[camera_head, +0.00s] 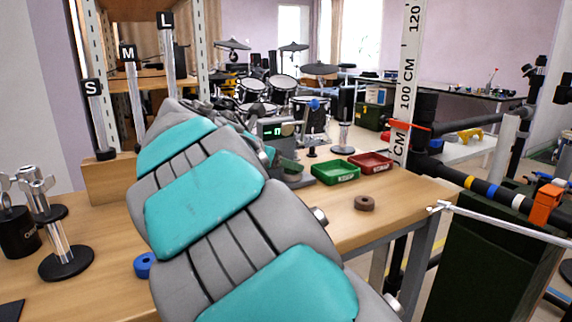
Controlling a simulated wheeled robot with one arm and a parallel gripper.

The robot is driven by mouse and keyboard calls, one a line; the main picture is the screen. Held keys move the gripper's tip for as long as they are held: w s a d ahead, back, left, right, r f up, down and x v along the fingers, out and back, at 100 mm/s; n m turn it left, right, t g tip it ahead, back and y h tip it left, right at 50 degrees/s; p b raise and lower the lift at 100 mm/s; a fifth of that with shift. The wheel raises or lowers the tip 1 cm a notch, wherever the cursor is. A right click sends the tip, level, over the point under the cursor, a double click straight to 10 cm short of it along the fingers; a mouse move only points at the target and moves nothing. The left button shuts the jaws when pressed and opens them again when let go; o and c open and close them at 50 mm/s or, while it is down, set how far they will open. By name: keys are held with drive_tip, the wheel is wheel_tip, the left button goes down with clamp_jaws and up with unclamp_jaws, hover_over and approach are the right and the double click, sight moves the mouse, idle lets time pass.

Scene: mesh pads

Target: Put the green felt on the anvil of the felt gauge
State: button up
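A gauge with a dark display and lit green digits (271,131) stands on the wooden table, partly behind my arm. Its anvil is hidden or too small to tell. My grey and teal arm fills the middle of the view and reaches away towards the gauge. My gripper is hidden behind the arm, so its fingers and anything in them do not show.
A green tray (335,173) and a red tray (370,163) stand right of the gauge. A brown ring (365,203) lies near the table's right edge, a blue one (145,265) left of my arm. Metal stands (62,245) are at left; posts marked S, M, L stand behind.

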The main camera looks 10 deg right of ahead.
drive_tip(key=o, duration=0.4)
drive_tip(key=v, duration=1.2)
